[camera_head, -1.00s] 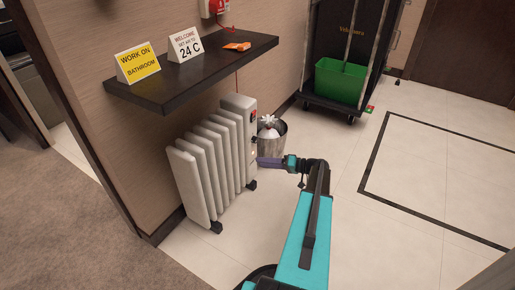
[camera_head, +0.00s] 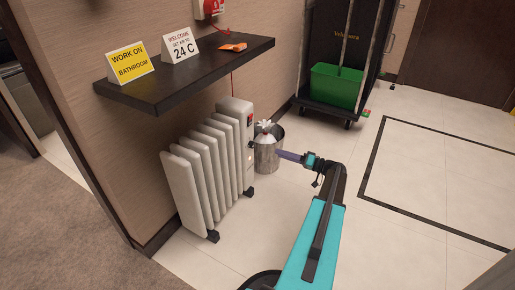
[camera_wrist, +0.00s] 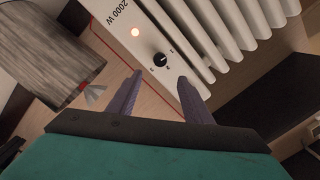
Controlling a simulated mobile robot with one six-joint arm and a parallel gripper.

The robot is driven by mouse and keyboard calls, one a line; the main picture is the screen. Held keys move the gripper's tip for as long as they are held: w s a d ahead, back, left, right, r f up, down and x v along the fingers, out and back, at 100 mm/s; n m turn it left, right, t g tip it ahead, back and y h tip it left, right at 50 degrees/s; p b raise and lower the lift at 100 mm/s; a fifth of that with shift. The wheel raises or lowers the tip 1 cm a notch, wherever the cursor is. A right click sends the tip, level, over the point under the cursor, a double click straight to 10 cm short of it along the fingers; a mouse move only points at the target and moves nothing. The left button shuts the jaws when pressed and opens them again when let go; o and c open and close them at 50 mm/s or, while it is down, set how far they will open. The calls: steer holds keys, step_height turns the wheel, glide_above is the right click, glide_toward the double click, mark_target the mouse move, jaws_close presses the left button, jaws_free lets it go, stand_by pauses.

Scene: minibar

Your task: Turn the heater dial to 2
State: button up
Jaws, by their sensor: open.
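The white heater (camera_head: 205,170) stands on the floor under the shelf.
A metal bin (camera_head: 267,155) with a white bag stands just right of the heater, behind my gripper. A dark shelf (camera_head: 190,75) with signs juts out above the heater. A cart with a green bucket (camera_head: 337,86) stands behind. The tiled floor to the right is clear.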

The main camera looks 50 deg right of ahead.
mark_target(254, 145)
steer(key=b+x, duration=0.4)
steer(key=x, duration=0.8)
steer(key=shift+f, duration=0.15)
steer(key=shift+w+a, duration=0.2)
steer(key=shift+w, duration=0.3)
steer(key=c, duration=1.1)
